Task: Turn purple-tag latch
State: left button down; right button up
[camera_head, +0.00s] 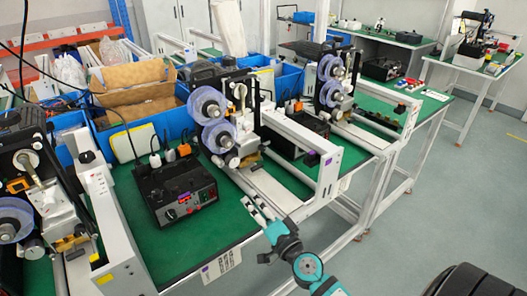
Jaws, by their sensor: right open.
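A coder (218,136) with two blue-rimmed reels stands in the middle of the green table. A pale lever with a round grey knob (240,91) stands up on it; I cannot tell whether this is the latch. A small purple tag (313,158) is on the end of the white rail to the right of this coder. My right gripper (254,205) is open and empty in front of the coder, near the table's front edge, apart from the lever and the tag. My left gripper is not in view.
A black control box (176,190) sits left of the middle coder. Similar coders stand at left (30,190) and further back (332,85). Blue bins (125,140) line the back. A white label (220,266) hangs at the table edge. The floor at right is mostly clear.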

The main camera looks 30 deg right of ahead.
aim_at(263, 150)
jog(key=d+m+h, duration=0.4)
jog(key=d, duration=0.1)
jog(key=w+d+m+g+h, duration=0.1)
jog(key=d+m, duration=0.1)
jog(key=d, duration=0.1)
jog(key=shift+d+r+m+h, duration=0.25)
jog(key=shift+r+m+h, duration=0.05)
jog(key=shift+r+h, duration=0.1)
pick_arm(q)
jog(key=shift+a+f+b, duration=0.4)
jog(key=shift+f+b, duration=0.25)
jog(key=shift+b, duration=0.05)
pick_arm(e)
jog(key=x, duration=1.7)
jog(key=shift+a, duration=0.1)
jog(key=shift+c, duration=0.2)
grip_shut()
